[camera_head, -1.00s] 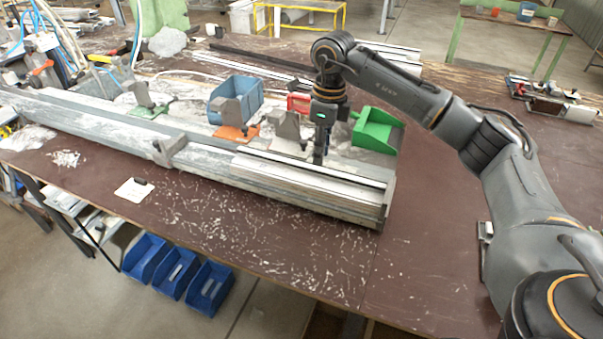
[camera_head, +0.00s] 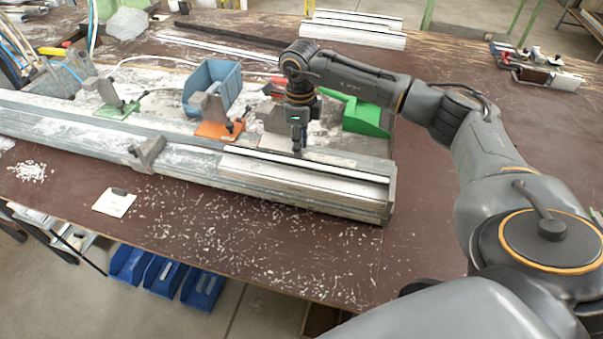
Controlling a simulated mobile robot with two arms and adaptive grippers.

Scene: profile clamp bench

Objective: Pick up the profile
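A silver profile (camera_head: 300,182) lies lengthwise on the right end of the long grey clamp rail (camera_head: 75,141) at the front of the bench. My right gripper (camera_head: 297,150) points straight down just behind the middle of the profile. Its narrow fingertips reach close to the dark strip along the profile's back edge. I cannot tell whether they touch anything or how far apart they are. My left gripper is not in view.
An orange-based clamp (camera_head: 218,129), a green-based clamp (camera_head: 116,108), a blue bin (camera_head: 213,86) and a green bin (camera_head: 366,118) stand behind the rail. More profiles (camera_head: 355,30) lie at the back.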

